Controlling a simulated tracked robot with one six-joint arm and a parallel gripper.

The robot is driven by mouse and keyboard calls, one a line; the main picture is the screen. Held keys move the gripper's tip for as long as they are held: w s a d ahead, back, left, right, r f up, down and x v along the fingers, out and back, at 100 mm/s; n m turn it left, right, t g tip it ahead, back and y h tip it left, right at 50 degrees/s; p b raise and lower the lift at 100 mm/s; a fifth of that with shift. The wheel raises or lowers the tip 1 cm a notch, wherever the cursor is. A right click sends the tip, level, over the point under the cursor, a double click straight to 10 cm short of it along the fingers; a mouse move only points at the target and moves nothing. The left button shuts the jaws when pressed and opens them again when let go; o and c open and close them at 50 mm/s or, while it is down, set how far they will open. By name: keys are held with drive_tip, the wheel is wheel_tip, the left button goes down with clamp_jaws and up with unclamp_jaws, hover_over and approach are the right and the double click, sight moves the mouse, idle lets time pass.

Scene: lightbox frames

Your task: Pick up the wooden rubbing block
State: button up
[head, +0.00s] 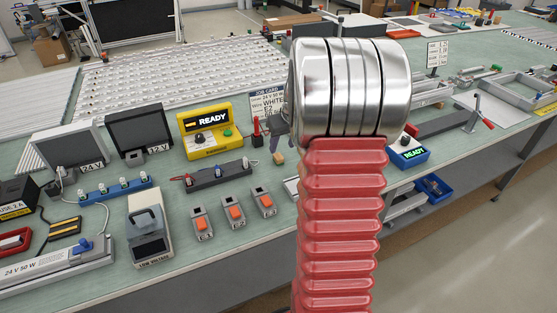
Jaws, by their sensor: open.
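A small tan block (278,158), which looks like the wooden rubbing block, lies on the green bench top near the middle of the head view, just left of my red arm. My gripper (276,143) shows as a small dark shape partly hidden behind my arm's silver joint. It appears just above the block in the picture, open, with nothing seen between its fingers. The gap between gripper and block cannot be judged from this view.
A job card (267,101) stands behind the gripper. A yellow READY box (205,128), a dark terminal strip (218,175) and orange switches (234,212) stand to the left.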

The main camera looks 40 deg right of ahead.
sight(278, 156)
drive_tip(key=shift+x, duration=0.85)
drive_tip(key=shift+x, duration=2.65)
drive_tip(key=shift+c, duration=0.4)
clamp_jaws()
